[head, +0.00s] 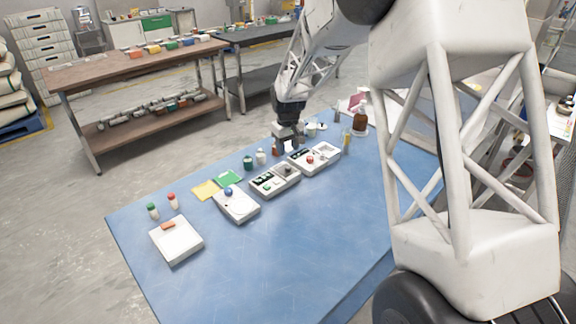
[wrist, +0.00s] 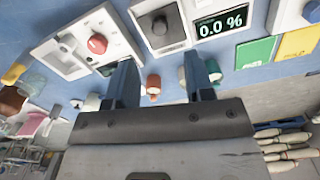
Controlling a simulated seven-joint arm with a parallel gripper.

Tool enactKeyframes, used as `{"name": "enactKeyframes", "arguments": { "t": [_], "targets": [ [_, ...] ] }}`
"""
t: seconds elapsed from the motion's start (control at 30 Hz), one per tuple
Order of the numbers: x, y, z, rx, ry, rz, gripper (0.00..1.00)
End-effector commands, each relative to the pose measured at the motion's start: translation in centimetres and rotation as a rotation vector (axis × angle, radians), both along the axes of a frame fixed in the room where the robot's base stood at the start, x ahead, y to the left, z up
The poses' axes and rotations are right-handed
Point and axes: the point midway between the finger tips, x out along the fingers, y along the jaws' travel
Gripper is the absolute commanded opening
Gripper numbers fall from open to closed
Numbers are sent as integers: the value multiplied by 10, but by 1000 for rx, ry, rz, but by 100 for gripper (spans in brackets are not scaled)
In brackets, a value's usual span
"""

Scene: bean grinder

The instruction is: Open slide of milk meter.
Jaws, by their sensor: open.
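Several boxy devices stand in a row on the blue table; no label I can read says which is the milk meter. One device (head: 275,180) has a display reading 0.0 % and a dark square panel with a round knob (wrist: 160,25). To its right in the head view is a pale device with a red knob (head: 310,159); this knob also shows in the wrist view (wrist: 97,43). My gripper (head: 288,142) is open and points down behind these two devices. In the wrist view its fingers (wrist: 160,75) are apart, with no held object visible.
Small capped bottles (head: 261,157) stand close to my gripper; a brown-capped one (wrist: 153,85) appears between the fingers in the wrist view. The blue table's (head: 270,270) front is clear.

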Motion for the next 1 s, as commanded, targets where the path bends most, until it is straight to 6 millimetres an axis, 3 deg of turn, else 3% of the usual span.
{"name": "enactKeyframes", "arguments": {
  "t": [0.37, 1.0],
  "targets": [
    [0, 0, -10, -1, 1, -1, 48],
    [0, 0, -74, -1, 1, -1, 48]
  ]
}}
